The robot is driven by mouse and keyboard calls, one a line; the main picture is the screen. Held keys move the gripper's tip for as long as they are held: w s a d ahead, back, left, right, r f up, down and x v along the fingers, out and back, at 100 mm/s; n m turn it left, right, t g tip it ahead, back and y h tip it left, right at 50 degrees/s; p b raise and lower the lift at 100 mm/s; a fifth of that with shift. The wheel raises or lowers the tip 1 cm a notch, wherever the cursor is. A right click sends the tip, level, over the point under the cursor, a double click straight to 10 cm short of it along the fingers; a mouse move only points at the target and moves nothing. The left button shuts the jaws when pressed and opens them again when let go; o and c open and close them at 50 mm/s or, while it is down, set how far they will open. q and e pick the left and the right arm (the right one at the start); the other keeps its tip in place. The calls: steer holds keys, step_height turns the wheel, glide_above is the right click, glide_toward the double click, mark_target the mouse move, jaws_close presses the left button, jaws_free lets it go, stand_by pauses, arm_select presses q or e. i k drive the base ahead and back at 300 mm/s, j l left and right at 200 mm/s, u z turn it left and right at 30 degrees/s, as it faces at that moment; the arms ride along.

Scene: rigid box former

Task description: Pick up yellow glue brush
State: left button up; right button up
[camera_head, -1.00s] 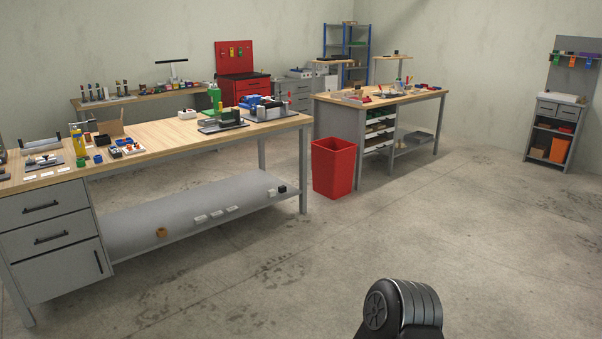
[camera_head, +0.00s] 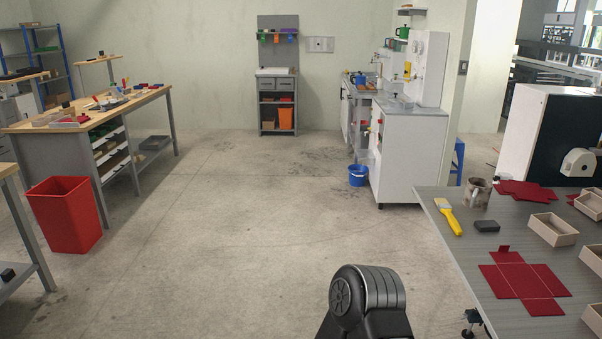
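The yellow glue brush (camera_head: 450,217) lies on the grey table (camera_head: 465,255) at the right, close to its left edge. Its pale bristle end points away from me and its yellow handle points toward me. A black and grey part of my own arm (camera_head: 368,300) shows at the bottom centre, well to the left of and nearer than the brush. Neither of my grippers is in view.
A metal glue pot (camera_head: 477,191) and a dark block (camera_head: 487,226) stand near the brush. Red card blanks (camera_head: 524,286) and open boxes (camera_head: 552,229) share the table. A red bin (camera_head: 66,215) stands left. The middle floor is clear.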

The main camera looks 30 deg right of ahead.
mark_target(444, 207)
steer(key=i+z, duration=0.35)
steer(key=i, duration=2.4)
steer(key=z, duration=3.85)
